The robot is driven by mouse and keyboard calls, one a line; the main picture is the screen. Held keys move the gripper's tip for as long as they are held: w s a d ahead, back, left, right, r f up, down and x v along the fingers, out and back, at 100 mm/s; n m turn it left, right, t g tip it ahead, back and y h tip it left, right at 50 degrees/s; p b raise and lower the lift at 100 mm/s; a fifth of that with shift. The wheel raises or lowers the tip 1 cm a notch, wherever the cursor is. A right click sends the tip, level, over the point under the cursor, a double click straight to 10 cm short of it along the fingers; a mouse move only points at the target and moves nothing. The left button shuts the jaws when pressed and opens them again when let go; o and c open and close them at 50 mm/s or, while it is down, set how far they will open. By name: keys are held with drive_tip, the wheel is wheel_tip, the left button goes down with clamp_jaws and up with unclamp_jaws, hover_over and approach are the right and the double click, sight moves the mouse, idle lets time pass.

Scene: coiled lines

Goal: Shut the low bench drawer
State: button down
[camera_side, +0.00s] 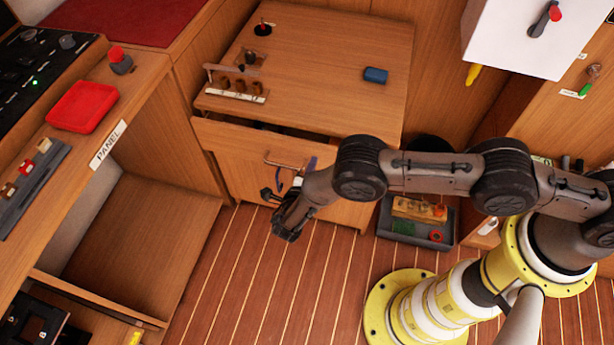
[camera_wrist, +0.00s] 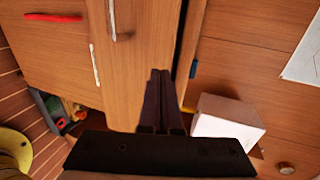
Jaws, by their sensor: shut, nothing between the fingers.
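The wooden drawer (camera_side: 235,138) under the bench top stands partly out, with a dark gap above its front. Its handle (camera_side: 285,160) is on the front face. In the wrist view the drawer front (camera_wrist: 145,40) runs up the picture, with the handle (camera_wrist: 112,20) at its upper left and the dark gap (camera_wrist: 191,45) along its right edge. My gripper (camera_side: 283,232) is in front of the drawer, low and over the floor. Its two dark fingers (camera_wrist: 160,75) are shut together and empty. Whether they touch the front cannot be told.
A blue item (camera_side: 376,75) and a small rack (camera_side: 238,90) are on the bench top. A grey tray (camera_side: 385,228) with several small things is on the floor at right. The panel desk (camera_side: 120,105) is at left. The plank floor (camera_side: 225,285) between is clear.

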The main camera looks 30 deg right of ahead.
sight(318, 149)
drive_tip(key=shift+w+d, duration=1.1)
